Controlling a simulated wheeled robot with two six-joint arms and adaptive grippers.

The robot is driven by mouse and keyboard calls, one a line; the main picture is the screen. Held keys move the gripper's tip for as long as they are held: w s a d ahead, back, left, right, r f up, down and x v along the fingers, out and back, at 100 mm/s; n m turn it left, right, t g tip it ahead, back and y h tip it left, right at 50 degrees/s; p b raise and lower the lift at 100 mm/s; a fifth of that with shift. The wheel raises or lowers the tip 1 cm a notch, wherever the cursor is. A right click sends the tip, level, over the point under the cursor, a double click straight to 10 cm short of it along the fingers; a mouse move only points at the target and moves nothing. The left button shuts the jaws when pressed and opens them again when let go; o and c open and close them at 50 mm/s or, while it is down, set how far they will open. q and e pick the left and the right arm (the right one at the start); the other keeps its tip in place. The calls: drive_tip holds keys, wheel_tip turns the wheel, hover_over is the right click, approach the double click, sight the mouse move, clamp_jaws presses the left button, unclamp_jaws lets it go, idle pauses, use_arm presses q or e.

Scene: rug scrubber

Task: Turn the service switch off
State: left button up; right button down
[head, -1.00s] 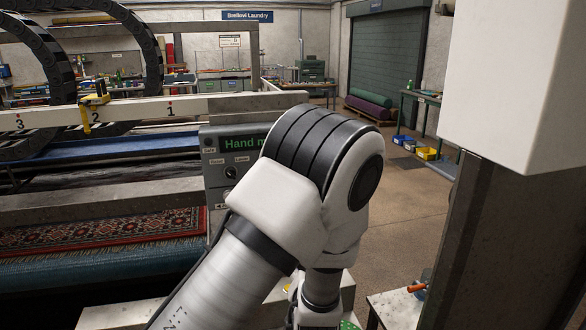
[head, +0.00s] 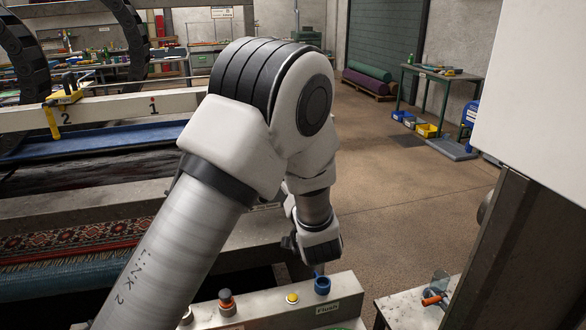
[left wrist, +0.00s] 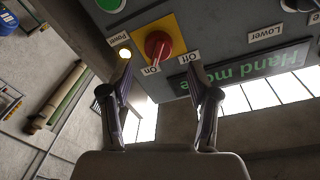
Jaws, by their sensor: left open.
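In the left wrist view a red rotary switch (left wrist: 158,46) sits on a yellow plate (left wrist: 177,33) on a grey panel (left wrist: 222,25). Labels On and Off lie beside the plate; the knob's lower end seems nearer On. I read no "service" label. My left gripper (left wrist: 158,70) is open and empty, its fingertips apart on either side below the switch; contact cannot be told. In the head view my left arm hides the grey panel, and my left fingers are not clearly visible. My right gripper is not in view.
A lit lamp (left wrist: 125,53) labelled Power is close to the left fingertip. A patterned rug (head: 60,243) lies left.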

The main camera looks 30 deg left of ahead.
use_arm(q)
drive_tip(key=w+a, duration=0.1)
drive_tip(key=a, duration=0.1)
drive_tip(key=w+a+f, duration=0.1)
drive_tip(key=w, duration=0.1)
drive_tip(key=shift+w+a+p, duration=0.1)
drive_tip(key=shift+a+p, duration=0.2)
drive_tip(key=shift+a, duration=0.05)
drive_tip(key=shift+s+d+r, duration=0.2)
drive_tip(key=shift+d, duration=0.2)
drive_tip(key=shift+s+d+r, duration=0.1)
drive_tip(key=shift+d, duration=0.05)
drive_tip(key=c, duration=0.4)
clamp_jaws()
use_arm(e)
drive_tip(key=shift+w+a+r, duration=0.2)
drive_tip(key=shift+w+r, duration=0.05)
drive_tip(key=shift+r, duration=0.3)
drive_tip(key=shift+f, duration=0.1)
